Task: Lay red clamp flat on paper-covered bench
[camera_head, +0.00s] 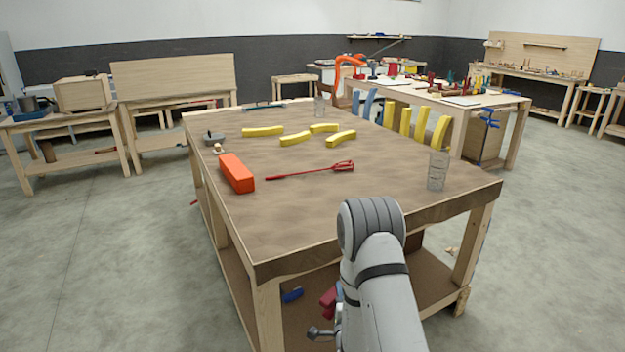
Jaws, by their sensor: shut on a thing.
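The paper-covered bench (300,225) stands in front of me, its top covered in brown, slightly wrinkled paper. My arm bends over at the bench's near right side, and its end hangs down below the level of the top. My gripper (340,303) is mostly hidden behind my own arm. It is shut on the red clamp (328,299), of which only a small red part and a dark handle below show at the arm's left. The clamp is off the bench top, near the front edge.
On the bench lie an orange block (237,173), a long red mixing tool (310,171) and several yellow curved pieces (263,131). A clear glass (437,170) stands near the right edge. The front middle of the top is clear. A lower shelf (420,284) is underneath.

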